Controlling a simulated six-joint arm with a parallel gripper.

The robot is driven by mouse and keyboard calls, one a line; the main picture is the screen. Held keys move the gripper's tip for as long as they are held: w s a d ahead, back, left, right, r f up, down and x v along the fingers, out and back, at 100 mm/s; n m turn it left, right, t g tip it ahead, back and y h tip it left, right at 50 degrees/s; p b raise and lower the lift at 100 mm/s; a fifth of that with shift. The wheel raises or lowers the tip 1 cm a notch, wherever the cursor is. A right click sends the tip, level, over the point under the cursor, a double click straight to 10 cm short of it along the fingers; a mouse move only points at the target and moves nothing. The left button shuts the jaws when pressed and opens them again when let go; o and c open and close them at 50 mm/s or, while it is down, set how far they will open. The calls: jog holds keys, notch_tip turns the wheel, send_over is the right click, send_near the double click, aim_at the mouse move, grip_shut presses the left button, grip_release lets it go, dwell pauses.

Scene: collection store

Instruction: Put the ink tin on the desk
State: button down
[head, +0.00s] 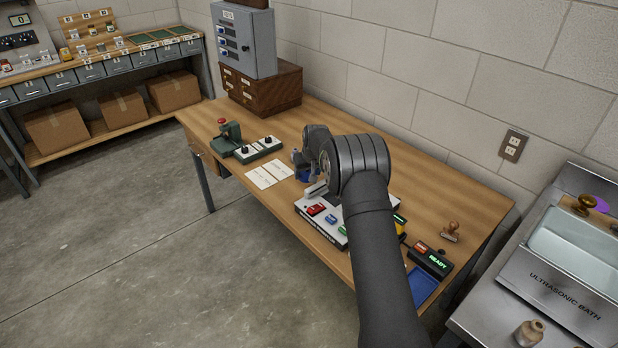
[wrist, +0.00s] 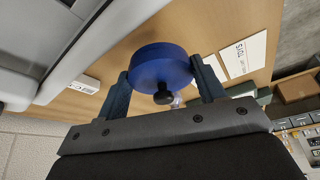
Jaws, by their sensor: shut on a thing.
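The ink tin is a round blue tin (wrist: 160,66) with a small black knob, in the middle of the wrist view. My gripper (wrist: 163,82) is shut on it, with one finger on each side. In the head view my gripper (head: 301,166) is over the desk (head: 400,170), left of the white button panel, and a bit of the blue tin (head: 304,176) shows under it. My own arm hides part of this spot. I cannot tell whether the tin touches the desk top.
White paper cards (head: 262,178) and a green device with a red knob (head: 229,138) lie to the left. The white panel with coloured buttons (head: 318,213) is close on the right. A stamp (head: 450,231) and a READY display (head: 430,260) are further right. A wooden drawer box (head: 262,92) stands behind.

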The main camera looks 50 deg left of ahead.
jog(key=shift+f, duration=2.35)
jog(key=shift+f, duration=0.2)
jog(key=shift+c, duration=1.6)
grip_release()
jog(key=shift+d+r, duration=0.15)
jog(key=shift+r, duration=0.5)
jog(key=v, duration=1.1)
jog(key=shift+s+d+f, duration=0.1)
jog(key=shift+d, duration=0.05)
